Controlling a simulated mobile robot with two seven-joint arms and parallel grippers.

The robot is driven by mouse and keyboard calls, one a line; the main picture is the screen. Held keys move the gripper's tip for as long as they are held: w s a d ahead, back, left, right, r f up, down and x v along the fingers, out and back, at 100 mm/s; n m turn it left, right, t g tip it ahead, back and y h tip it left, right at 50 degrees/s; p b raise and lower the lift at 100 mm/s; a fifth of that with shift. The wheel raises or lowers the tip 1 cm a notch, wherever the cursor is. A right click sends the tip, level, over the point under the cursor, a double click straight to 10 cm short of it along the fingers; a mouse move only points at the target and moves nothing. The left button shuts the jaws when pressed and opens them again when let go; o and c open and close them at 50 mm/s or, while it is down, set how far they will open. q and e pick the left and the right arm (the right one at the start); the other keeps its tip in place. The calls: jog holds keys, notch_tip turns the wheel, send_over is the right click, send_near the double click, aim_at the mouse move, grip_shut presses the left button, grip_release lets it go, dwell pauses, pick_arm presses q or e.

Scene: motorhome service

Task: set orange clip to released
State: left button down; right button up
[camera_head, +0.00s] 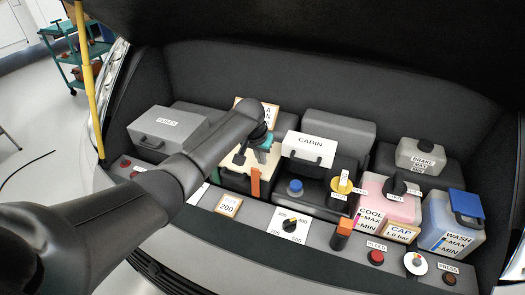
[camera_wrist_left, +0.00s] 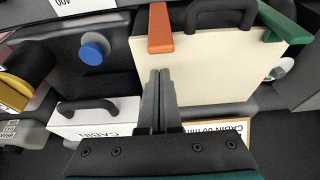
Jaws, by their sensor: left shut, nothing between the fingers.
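The orange clip (camera_head: 255,182) is an upright bar at the front edge of a box with a cream lid (camera_head: 262,172). In the left wrist view the orange clip (camera_wrist_left: 160,28) lies over the lid's edge, beside a black handle. My left gripper (camera_head: 240,157) is above the lid, behind the clip. In the left wrist view its fingers (camera_wrist_left: 160,75) are closed together with nothing between them, and the tips point toward the clip with a gap between. A green clip (camera_wrist_left: 282,22) sits at the lid's other corner. My right gripper is not in view.
A white-topped CABIN box (camera_head: 310,149) stands right of the lid, with a blue knob (camera_head: 295,186) in front. A grey FUSES box (camera_head: 166,132) is to the left. A dial (camera_head: 290,226), an orange-tipped lever (camera_head: 345,227) and fluid tanks lie forward and right.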

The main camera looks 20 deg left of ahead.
pick_arm(q)
jog(key=shift+s+p, duration=0.45)
jog(key=shift+s, duration=0.85)
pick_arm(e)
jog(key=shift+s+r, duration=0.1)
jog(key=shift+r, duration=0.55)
pick_arm(q)
jog(key=shift+s, duration=0.1)
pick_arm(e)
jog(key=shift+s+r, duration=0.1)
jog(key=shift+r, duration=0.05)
